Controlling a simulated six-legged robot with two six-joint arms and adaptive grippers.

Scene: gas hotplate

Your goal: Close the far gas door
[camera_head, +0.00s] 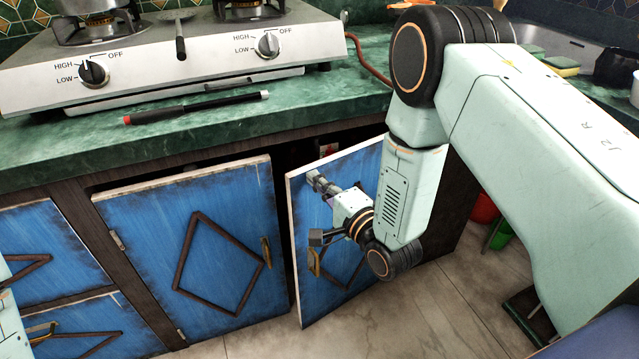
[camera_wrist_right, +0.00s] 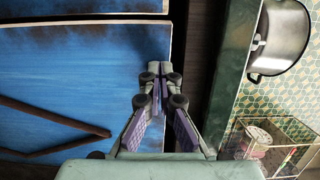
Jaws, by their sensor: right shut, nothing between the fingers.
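The right blue cabinet door (camera_head: 330,280) under the hotplate stands ajar, with a dark gap beside and above it. The left blue cabinet door (camera_head: 150,240) also has a dark gap along its top and looks slightly ajar. My right gripper (camera_head: 318,183) is shut and empty, at the upper free edge of the right door. I cannot tell whether it touches. My arm hides part of that door. In the right wrist view, the shut fingers (camera_wrist_right: 158,72) lie over the edge of a blue panel (camera_wrist_right: 70,85), beside a dark gap. My left gripper is out of the picture.
The hotplate (camera_head: 190,60) stands on the green counter (camera_head: 330,95), with a dark stick-like tool (camera_head: 195,108) in front. Drawers (camera_head: 50,245) are at the left. A red bucket (camera_head: 484,208) stands beyond the cabinet. The tiled floor (camera_head: 400,320) in front is clear.

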